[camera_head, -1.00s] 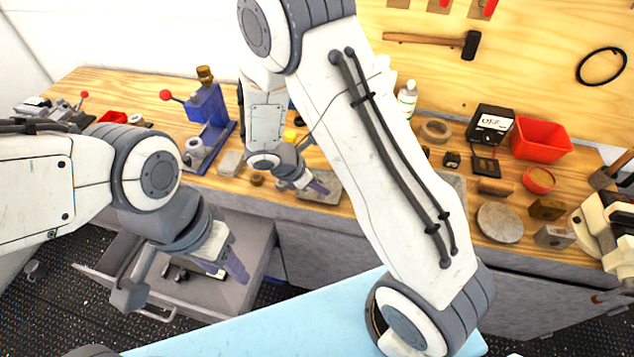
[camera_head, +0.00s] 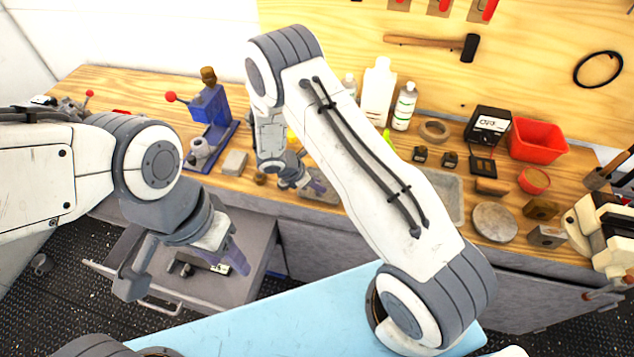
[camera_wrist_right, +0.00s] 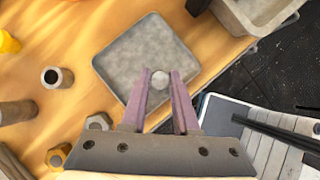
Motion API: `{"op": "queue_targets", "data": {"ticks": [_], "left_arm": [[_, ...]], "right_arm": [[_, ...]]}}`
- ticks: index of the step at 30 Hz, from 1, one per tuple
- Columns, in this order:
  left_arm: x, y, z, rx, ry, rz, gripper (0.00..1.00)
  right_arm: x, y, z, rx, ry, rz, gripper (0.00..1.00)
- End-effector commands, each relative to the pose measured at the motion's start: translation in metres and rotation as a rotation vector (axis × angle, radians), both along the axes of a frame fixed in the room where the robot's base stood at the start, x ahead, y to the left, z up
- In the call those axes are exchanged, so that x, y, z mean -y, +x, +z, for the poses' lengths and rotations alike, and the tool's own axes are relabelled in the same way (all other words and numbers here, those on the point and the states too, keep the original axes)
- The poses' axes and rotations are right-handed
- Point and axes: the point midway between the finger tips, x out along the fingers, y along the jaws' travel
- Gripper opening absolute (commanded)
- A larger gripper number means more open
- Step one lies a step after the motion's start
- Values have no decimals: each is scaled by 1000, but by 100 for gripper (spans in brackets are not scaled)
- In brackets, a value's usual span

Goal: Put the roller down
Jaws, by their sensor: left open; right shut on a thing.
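The roller (camera_wrist_right: 160,79) shows in the right wrist view as a small round grey end between the fingertips. My right gripper (camera_wrist_right: 161,84) is shut on it, over a square grey plate (camera_wrist_right: 125,60). I cannot tell whether the roller touches the plate. In the head view my right gripper (camera_head: 315,187) is low over the same plate (camera_head: 325,199) at the bench's front edge; the roller cannot be made out there. My left gripper (camera_head: 238,262) is open and empty, above the open drawer (camera_head: 255,240).
In the right wrist view, nuts (camera_wrist_right: 98,122) and a hollow cylinder (camera_wrist_right: 58,78) lie left of the plate, and a grey tray (camera_wrist_right: 240,18) stands upper right. In the head view, a blue press (camera_head: 210,105), bottles (camera_head: 378,92) and a red bin (camera_head: 538,138) stand on the bench.

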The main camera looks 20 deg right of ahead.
Motion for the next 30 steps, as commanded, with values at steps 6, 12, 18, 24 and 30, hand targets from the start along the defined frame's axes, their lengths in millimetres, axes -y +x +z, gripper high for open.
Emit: {"op": "queue_targets", "data": {"ticks": [6,12,18,24,30], "left_arm": [[0,0,-4,0,0,1,50],[0,0,-3,0,0,1,50],[0,0,-1,0,0,1,50],[0,0,-9,0,0,1,50],[0,0,-21,0,0,2,50]], "right_arm": [[0,0,-3,0,0,0,44],[0,0,-3,-1,0,-1,59],[0,0,0,-1,0,-1,59],[-13,-1,18,5,1,2,59],[-37,-6,56,7,2,2,59]]}}
